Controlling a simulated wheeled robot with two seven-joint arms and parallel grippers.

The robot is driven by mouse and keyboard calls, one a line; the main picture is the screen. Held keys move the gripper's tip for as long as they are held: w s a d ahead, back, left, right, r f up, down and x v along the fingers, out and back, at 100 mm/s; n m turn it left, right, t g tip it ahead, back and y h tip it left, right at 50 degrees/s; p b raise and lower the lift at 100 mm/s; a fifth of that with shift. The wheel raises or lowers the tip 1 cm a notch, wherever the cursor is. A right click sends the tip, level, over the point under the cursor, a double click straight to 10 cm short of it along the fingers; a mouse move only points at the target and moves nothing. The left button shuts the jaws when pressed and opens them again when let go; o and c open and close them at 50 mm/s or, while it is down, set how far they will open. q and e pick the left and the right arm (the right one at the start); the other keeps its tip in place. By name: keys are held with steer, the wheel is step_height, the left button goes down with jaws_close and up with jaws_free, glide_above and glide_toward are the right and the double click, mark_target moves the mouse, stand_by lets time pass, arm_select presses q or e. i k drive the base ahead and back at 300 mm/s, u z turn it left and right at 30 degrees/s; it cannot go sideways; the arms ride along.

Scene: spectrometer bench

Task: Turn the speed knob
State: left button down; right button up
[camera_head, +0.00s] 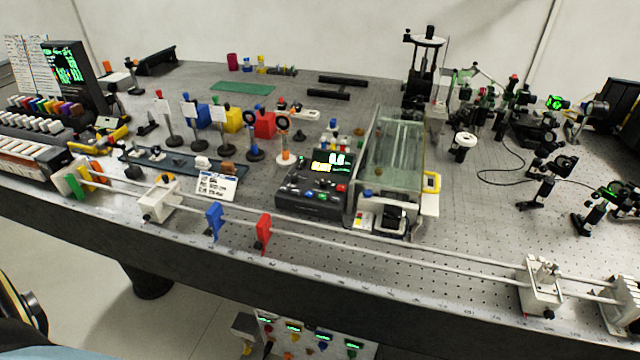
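A dark control box (313,207) with a lit display (322,166) sits near the front middle of the bench. Small buttons and knobs, some coloured, show on its top; they are too small to tell which one is the speed knob. A second panel (275,329) with several green displays and coloured knobs is low under the bench's front edge, cut off by the bottom of the picture. Neither of my grippers is in view, so nothing is seen touching either panel.
A glass-walled tank (392,150) stands right of the control box. A long rail (400,252) with a blue clamp (214,221) and a red clamp (263,233) runs along the front edge. Optics mounts crowd the right. Free floor (90,290) lies front left.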

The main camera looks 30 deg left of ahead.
mark_target(323, 183)
steer(key=z, duration=2.15)
steer(key=k, duration=1.5)
steer(key=u, duration=2.2)
steer(key=i, duration=0.5)
steer(key=u, duration=0.05)
